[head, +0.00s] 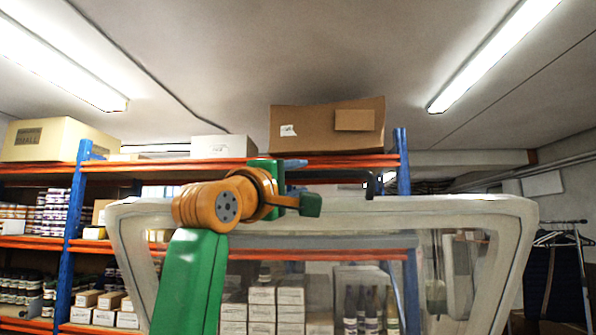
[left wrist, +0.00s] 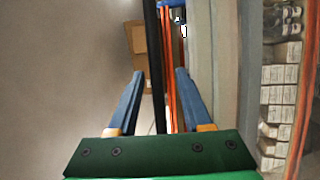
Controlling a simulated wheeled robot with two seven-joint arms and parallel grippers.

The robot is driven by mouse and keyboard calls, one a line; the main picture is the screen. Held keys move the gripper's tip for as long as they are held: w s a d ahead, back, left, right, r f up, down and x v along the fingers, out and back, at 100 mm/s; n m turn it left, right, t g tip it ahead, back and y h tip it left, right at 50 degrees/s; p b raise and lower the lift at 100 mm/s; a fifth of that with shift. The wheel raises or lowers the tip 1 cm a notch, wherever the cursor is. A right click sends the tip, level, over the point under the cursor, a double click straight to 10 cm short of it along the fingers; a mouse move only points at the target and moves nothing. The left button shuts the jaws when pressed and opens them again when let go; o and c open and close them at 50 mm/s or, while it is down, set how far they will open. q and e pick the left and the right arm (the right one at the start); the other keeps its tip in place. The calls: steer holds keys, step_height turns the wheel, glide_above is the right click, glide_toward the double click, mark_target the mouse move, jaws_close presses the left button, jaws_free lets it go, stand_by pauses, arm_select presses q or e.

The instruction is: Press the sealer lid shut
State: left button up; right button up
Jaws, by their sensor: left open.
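The sealer lid (head: 455,208) is a large pale frame with a clear window, standing raised in front of me in the head view. A black bar handle (head: 345,172) sits on its top edge. My left gripper (head: 297,164) is at the lid's top edge, at the left end of the handle. In the left wrist view its two blue fingers (left wrist: 158,75) are apart, and the black handle (left wrist: 157,45) runs between them. I cannot tell whether they touch it. The pale lid frame (left wrist: 225,75) lies to the right there. My right gripper is not in view.
Behind the lid stands a blue and orange shelf rack (head: 403,170) with jars, bottles and white boxes. Cardboard boxes (head: 327,128) sit on its top. A clothes rail (head: 580,265) is at the far right. Space above the lid is clear up to the ceiling lamps.

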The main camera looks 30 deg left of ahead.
arm_select(q)
steer(key=shift+w, duration=0.1)
steer(key=shift+c, duration=0.5)
steer(key=shift+s+d+r, duration=0.1)
steer(key=shift+s, duration=0.25)
jaws_close()
stand_by(0.4)
